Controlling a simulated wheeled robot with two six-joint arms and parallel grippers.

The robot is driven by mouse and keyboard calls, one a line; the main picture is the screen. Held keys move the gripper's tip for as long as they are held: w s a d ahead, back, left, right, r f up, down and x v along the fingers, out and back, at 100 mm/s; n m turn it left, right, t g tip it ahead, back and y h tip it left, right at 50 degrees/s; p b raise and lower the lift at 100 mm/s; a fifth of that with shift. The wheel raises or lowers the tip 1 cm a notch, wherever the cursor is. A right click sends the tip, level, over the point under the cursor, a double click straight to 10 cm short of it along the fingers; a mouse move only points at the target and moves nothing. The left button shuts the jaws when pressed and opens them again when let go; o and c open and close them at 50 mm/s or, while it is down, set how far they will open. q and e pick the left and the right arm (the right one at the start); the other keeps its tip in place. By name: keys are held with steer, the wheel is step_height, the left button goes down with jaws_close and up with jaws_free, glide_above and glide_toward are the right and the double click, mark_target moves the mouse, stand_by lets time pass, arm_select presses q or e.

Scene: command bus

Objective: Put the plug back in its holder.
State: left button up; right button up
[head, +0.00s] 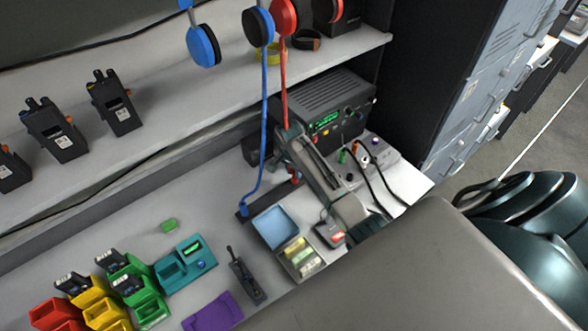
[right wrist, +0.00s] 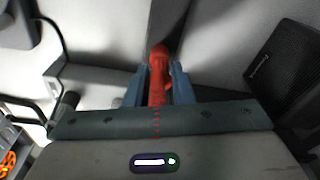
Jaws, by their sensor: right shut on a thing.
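My right gripper (head: 293,176) is over the desk, in front of the radio. The red plug (right wrist: 158,75) is between its two fingers in the right wrist view, and the gripper is shut on it. Only a small red part of the plug (head: 295,180) shows in the head view. A red cable (head: 285,98) hangs from the red headset (head: 283,17) and goes down behind the gripper. A dark holder strip (head: 262,199) lies close to the plug; I cannot tell whether they touch. A blue plug (head: 243,210) stands at the strip's left end. My left gripper is not in view.
A radio (head: 322,108) stands behind the gripper. A blue tray (head: 275,227) and a box of cards (head: 299,259) lie in front of the strip. A blue cable (head: 264,110) hangs left of the gripper. Handheld radios (head: 55,130) stand on the shelf.

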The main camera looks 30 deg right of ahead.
steer(key=shift+f, duration=0.3)
stand_by(0.5)
steer(key=o, duration=0.9)
steer(key=shift+r, duration=4)
